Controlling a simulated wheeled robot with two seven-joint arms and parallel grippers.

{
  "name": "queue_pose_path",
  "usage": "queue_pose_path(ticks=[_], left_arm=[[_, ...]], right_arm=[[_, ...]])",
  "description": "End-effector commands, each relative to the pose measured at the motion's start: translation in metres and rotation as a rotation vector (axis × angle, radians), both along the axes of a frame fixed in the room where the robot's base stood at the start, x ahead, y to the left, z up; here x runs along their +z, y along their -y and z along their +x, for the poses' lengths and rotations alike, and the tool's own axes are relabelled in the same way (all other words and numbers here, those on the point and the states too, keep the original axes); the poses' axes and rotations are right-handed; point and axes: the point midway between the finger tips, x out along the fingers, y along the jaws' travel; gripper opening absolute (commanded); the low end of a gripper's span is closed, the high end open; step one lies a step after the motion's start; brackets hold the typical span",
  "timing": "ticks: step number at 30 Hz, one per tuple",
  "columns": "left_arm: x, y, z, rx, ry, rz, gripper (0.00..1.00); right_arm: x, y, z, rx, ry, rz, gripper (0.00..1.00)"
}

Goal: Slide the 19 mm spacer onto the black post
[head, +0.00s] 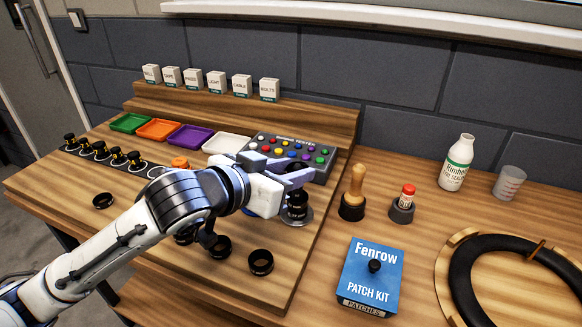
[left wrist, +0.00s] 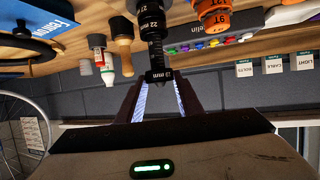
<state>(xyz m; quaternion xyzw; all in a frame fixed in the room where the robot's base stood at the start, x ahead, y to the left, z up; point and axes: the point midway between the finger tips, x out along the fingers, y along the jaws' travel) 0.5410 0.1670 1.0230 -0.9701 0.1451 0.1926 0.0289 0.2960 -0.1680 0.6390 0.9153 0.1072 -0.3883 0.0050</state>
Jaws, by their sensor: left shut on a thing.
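The black post (head: 297,205) stands on a round silver base at the board's right edge. In the left wrist view, which is upside down, the post (left wrist: 153,28) carries wide black rings, one marked 22, and has a thinner end. My left gripper (head: 290,180) is over the post. It is shut on a small black spacer (left wrist: 159,76), whose label ends in "mm"; its number is hard to read. The spacer is at the post's thin end; I cannot tell whether it is around the tip or just above it.
Loose black rings (head: 261,262) lie on the board's front part. An orange stack (head: 180,163), coloured trays (head: 190,137) and a grey button box (head: 292,152) are behind.

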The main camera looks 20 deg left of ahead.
Motion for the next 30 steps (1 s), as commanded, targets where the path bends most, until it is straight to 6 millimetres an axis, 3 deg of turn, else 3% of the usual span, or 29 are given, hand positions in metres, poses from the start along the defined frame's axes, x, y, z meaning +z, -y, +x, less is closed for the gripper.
queue_pose_path(ticks=[18, 30], left_arm=[[-0.033, 0.000, 0.000, 0.000, 0.000, -0.001, 0.11], [-0.047, 0.000, 0.000, 0.000, -0.001, -0.001, 0.11]], right_arm=[[-0.018, -0.001, 0.000, 0.004, -0.002, -0.003, 0.31], [-0.017, -0.005, 0.004, 0.011, 0.012, 0.002, 0.31]])
